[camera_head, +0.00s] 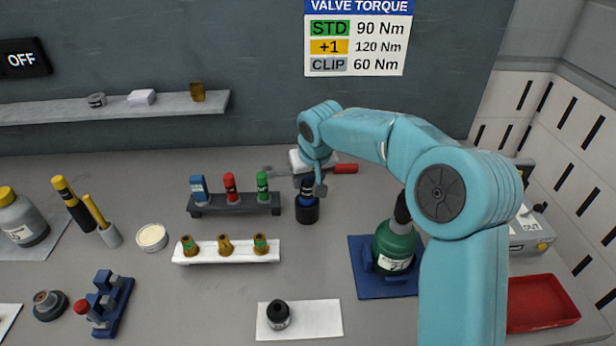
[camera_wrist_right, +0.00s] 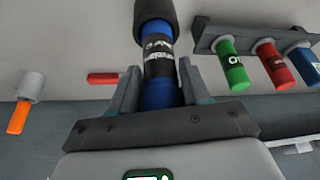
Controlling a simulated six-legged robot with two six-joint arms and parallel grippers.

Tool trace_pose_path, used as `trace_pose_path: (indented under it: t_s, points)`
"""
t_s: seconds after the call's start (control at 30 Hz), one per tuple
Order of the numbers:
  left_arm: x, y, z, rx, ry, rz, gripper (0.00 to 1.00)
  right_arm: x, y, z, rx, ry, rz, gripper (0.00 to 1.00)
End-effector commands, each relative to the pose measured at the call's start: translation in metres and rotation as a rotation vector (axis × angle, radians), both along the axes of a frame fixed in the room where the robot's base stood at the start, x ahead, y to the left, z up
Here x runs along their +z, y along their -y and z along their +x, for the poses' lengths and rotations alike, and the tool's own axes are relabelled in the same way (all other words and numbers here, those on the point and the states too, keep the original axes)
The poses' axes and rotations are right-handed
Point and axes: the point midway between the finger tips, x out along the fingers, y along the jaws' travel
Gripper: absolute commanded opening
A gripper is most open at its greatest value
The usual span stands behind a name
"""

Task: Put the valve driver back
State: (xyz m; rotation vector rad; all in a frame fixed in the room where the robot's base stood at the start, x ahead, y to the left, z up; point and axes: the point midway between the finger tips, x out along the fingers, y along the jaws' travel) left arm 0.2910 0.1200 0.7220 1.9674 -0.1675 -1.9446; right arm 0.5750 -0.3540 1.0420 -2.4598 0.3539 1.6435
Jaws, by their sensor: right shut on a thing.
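The valve driver, which I take to be the blue tool (camera_wrist_right: 158,60) with a black-and-white label band, is between the fingers of my right gripper (camera_wrist_right: 160,92). In the head view my right gripper (camera_head: 313,188) points down over a dark round holder (camera_head: 307,212), with a little blue showing above its rim. In the wrist view the tool's far end meets the dark holder (camera_wrist_right: 155,10). I cannot tell how deep it sits in it. My left gripper is not in view.
Left of the holder is a dark rack (camera_head: 236,204) with blue, red and green pieces. A white rack (camera_head: 226,252) stands in front. A red-handled tool (camera_head: 345,169) lies behind. A green bottle (camera_head: 394,246) stands on a blue base at right; a red tray (camera_head: 540,302) lies beyond.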

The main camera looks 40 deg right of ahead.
Motion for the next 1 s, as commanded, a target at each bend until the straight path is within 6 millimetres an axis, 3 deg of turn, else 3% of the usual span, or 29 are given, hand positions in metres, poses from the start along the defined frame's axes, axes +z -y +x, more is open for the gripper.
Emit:
trace_pose_path:
  t_s: [0.3, 0.33, 0.4, 0.43, 0.73, 1.0]
  points:
    - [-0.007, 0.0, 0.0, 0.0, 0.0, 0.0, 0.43, -0.007, 0.0, 0.001, -0.001, 0.005, -0.001, 0.0]
    - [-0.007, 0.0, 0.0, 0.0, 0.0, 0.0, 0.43, -0.006, 0.0, 0.001, -0.001, 0.005, -0.001, 0.5]
    - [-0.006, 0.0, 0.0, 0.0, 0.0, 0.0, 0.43, -0.005, 0.0, 0.001, -0.001, 0.005, -0.001, 0.72]
    - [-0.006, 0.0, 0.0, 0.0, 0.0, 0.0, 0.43, -0.006, 0.0, 0.001, -0.001, 0.004, -0.001, 0.76]
    - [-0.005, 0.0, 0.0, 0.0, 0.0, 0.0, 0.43, -0.008, 0.0, 0.0, 0.0, -0.003, 0.001, 0.76]
    - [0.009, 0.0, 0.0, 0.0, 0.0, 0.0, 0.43, 0.012, 0.0, 0.0, 0.0, -0.001, 0.0, 0.76]
